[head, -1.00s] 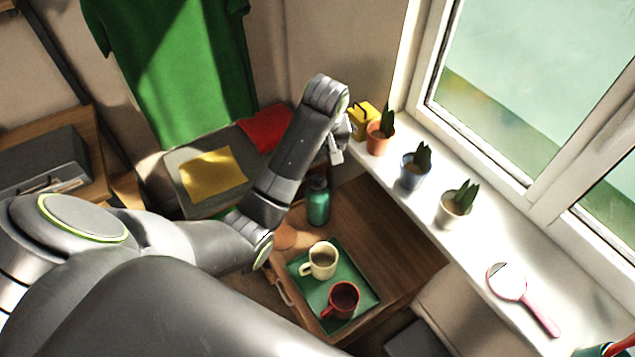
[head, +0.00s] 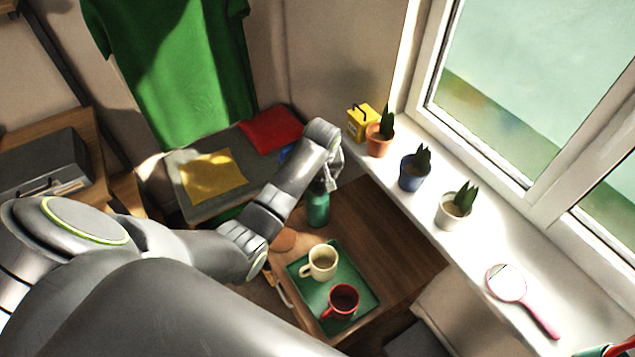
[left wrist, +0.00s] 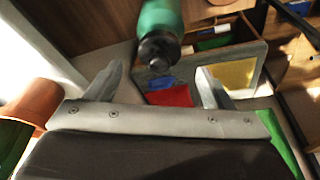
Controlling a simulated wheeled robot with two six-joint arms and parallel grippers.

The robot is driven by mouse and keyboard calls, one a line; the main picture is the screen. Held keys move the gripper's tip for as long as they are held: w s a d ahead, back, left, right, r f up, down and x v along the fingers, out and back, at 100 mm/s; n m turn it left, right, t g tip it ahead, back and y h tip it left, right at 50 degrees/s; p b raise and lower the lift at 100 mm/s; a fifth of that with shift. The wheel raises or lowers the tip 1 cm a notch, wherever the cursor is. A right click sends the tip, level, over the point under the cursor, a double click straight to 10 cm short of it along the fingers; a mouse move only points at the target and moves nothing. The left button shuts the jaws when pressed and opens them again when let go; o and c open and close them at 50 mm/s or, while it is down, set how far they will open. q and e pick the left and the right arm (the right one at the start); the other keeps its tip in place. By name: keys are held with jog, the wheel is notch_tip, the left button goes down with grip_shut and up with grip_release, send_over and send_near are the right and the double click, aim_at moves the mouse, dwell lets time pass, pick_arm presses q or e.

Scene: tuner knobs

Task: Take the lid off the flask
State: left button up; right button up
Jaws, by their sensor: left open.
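The flask (head: 318,207) is a teal-green bottle standing upright on the brown wooden cabinet top, behind the green tray. Its dark lid (left wrist: 158,50) is on it and shows in the left wrist view, at the top centre beyond the two fingers. My left gripper (head: 331,184) is just above the flask's top in the head view and partly covers the lid. In the left wrist view the left gripper (left wrist: 157,85) has its fingers wide apart with nothing between them. The lid appears ahead of the fingertips. My right gripper is not in view.
On the cabinet, a green tray (head: 312,296) holds a cream mug (head: 322,262) and a red mug (head: 343,301). Potted plants, a yellow box (head: 361,121) and a pink hand mirror (head: 508,284) line the windowsill. The cabinet's right part is bare.

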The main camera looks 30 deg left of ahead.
aim_at(317, 179)
pick_arm(q)
jog(key=shift+x, duration=1.95)
jog(key=c, duration=1)
